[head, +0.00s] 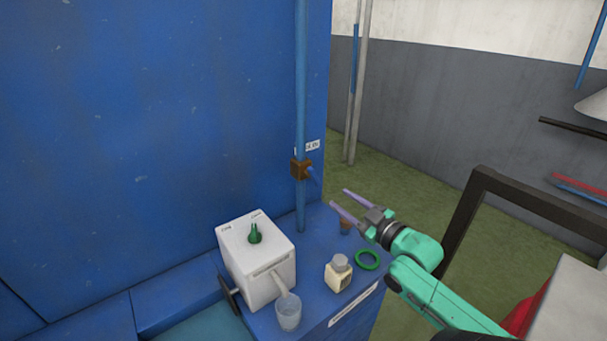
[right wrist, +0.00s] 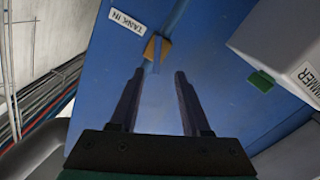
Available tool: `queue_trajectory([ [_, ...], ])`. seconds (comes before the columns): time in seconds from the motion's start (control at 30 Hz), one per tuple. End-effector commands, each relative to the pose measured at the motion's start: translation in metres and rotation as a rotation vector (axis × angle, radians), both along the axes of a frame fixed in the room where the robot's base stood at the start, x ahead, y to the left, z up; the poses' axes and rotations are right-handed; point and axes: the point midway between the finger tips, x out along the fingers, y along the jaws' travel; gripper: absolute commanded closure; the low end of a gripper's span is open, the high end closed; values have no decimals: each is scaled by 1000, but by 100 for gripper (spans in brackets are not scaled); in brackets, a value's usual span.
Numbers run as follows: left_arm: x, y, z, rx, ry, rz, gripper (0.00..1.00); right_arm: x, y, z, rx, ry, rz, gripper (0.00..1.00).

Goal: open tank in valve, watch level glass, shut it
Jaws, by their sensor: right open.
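The tank-in valve (head: 301,169) is a brown block on a vertical blue pipe (head: 301,90), with a blue lever (head: 314,174) pointing down and to the right in the head view. A white TANK IN label (head: 312,145) sits beside it. The valve also shows ahead in the right wrist view (right wrist: 151,48). My right gripper (head: 340,198) is open and empty, its fingertips a little short of the lever and apart from it. A slim upright tube with a blue stretch (head: 354,58) stands behind; I cannot tell if it is the level glass. My left gripper is not in view.
A white box (head: 262,275) with a green knob stands on the blue ledge. A dark frame (head: 475,195) stands at right.

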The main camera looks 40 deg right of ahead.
Motion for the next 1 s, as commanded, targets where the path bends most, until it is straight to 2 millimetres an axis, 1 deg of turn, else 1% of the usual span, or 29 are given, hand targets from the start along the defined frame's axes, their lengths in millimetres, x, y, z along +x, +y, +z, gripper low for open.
queue_trajectory([
  [0.07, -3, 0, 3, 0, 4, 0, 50, 11, -1, 2, 2, -3, -2, 53],
  [0.17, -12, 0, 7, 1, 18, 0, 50, 30, -2, 3, 1, -4, -1, 53],
  [0.27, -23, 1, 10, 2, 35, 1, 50, 51, -2, 3, 1, -4, -3, 53],
  [0.33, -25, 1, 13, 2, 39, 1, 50, 66, -3, 3, 1, -4, -3, 53],
  [0.43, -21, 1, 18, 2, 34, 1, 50, 87, -3, 2, 1, -1, -3, 53],
  [0.6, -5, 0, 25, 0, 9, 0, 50, 121, -4, 0, 1, 0, -3, 53],
  [0.7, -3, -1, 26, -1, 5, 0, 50, 133, -4, -1, -1, 2, -3, 53],
  [0.77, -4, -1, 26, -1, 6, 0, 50, 137, -4, -2, 0, 2, -2, 53],
  [1.0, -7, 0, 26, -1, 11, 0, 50, 139, -4, -3, 0, 3, -3, 53],
])
